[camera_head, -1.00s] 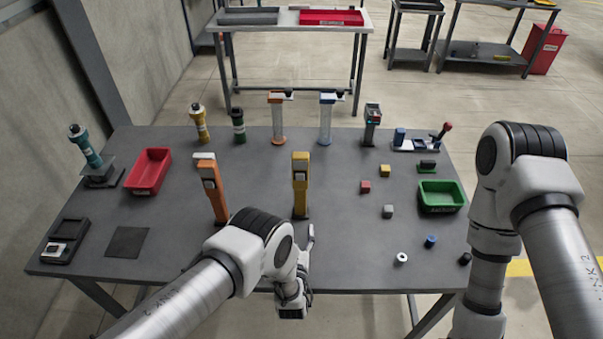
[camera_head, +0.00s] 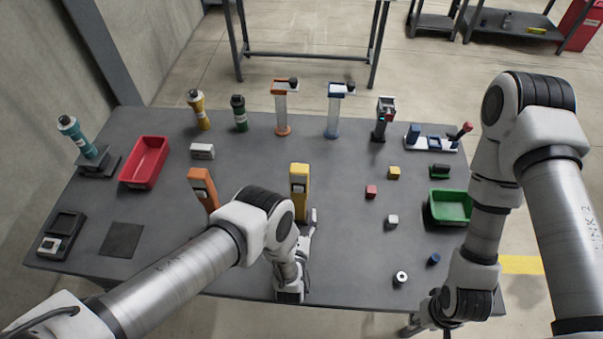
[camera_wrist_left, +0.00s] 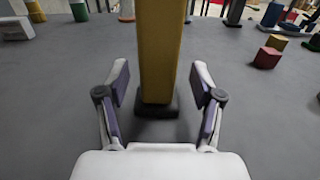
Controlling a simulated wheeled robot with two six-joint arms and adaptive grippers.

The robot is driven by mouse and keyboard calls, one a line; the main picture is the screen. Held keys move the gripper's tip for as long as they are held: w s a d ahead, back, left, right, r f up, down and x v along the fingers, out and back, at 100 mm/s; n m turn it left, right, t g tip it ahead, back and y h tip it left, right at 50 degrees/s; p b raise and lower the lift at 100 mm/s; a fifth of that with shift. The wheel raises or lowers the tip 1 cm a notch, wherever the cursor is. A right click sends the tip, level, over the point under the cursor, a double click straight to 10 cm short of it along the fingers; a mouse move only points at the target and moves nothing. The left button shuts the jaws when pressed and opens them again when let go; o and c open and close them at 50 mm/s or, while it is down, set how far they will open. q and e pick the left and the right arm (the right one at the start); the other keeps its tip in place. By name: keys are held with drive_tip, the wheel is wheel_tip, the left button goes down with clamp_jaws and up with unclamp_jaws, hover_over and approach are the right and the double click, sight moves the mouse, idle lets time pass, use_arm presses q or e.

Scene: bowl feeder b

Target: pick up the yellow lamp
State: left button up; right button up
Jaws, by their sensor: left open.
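The yellow lamp (camera_head: 300,178) stands upright as a tall yellow post near the middle of the table. In the left wrist view its post (camera_wrist_left: 160,50) rises from a dark base between my left fingers. My left gripper (camera_wrist_left: 159,84) is open, with one finger on each side of the post and gaps showing. In the head view my left gripper (camera_head: 303,220) is at the lamp's lower front, and my arm hides the lamp's foot and part of the gripper. My right gripper (camera_head: 430,318) hangs low off the table's front right; its fingers are not clear.
An orange post (camera_head: 203,187) stands just left of the lamp, partly behind my left arm. A red cube (camera_head: 371,191) and other small blocks lie to the right, near a green bin (camera_head: 450,207). A red bin (camera_head: 145,162) is at left. Several upright devices line the back.

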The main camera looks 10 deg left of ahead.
use_arm(q)
drive_tip(key=shift+w+f, duration=0.15)
drive_tip(key=shift+w, duration=0.15)
drive_tip(key=shift+a, duration=0.1)
drive_tip(key=shift+s+r, duration=0.2)
drive_tip(key=shift+s, duration=0.1)
drive_tip(key=shift+s+r, duration=0.2)
drive_tip(key=shift+s, duration=0.1)
drive_tip(key=shift+c, duration=1.4)
drive_tip(key=shift+s, duration=0.1)
drive_tip(key=c, duration=0.5)
clamp_jaws()
drive_tip(key=shift+w+f, duration=0.15)
drive_tip(key=shift+w, duration=0.15)
drive_tip(key=shift+s, duration=0.1)
use_arm(e)
drive_tip(key=shift+a+r, duration=0.1)
drive_tip(key=shift+r, duration=0.1)
drive_tip(key=shift+s, duration=0.1)
